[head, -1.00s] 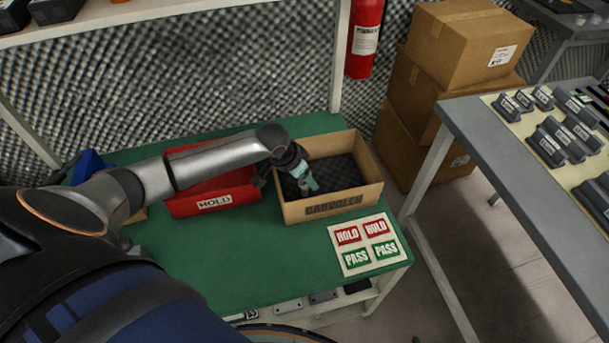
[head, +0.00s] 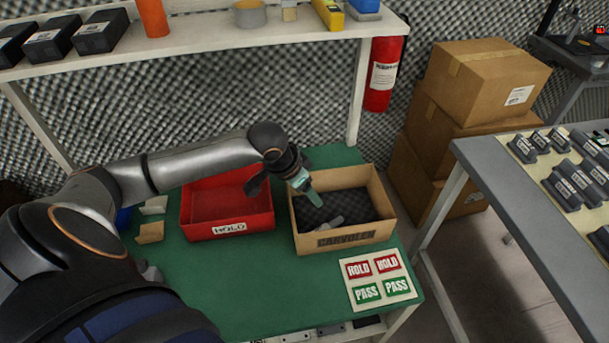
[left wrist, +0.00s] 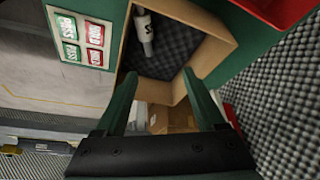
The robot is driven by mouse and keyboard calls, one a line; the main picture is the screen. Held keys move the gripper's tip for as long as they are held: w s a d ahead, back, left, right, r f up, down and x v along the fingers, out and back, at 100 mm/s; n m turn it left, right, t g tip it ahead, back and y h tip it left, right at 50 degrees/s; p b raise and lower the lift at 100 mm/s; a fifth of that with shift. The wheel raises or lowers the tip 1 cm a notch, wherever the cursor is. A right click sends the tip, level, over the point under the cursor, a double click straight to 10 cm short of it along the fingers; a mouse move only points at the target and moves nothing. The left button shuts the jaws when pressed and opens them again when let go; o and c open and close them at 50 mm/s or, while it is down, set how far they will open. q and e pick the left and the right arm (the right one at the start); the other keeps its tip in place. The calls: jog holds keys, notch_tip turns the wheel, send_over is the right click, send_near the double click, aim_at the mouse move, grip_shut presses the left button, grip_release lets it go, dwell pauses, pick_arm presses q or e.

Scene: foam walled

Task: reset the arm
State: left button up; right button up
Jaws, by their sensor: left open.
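My left gripper (head: 312,192) is above the cardboard box (head: 345,240) on the green table, with its teal fingers pointing down toward it. In the left wrist view the two fingers (left wrist: 159,76) are apart with nothing between them. The box is lined with dark foam. A grey-white cylindrical item (head: 325,224) lies inside; it also shows in the left wrist view (left wrist: 144,32), clear of the fingers. My right gripper is in neither view.
A red HOLD tray (head: 228,229) sits left of the box, a HOLD/PASS card (head: 380,279) in front right. A shelf (head: 210,48) spans above the table. Stacked cartons (head: 480,85) and a grey table (head: 480,170) stand at right.

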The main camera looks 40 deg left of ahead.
pick_arm(q)
jog(key=shift+v, duration=0.8)
jog(key=s+d+f+t+h+p, duration=0.1)
jog(key=s+d+f+h+p, duration=0.1)
jog(key=d+f, duration=0.45)
jog(key=s+d+f+t+p, duration=0.1)
jog(key=s+d+f+p, duration=0.1)
jog(key=s, duration=0.4)
jog(key=s+d+f+n+t+p, duration=0.1)
jog(key=s+d+f+t, duration=0.1)
jog(key=s+d, duration=0.3)
jog(key=shift+s+f+t+y+p, duration=0.3)
jog(key=shift+s+f+p, duration=0.15)
jog(key=shift+s, duration=0.6)
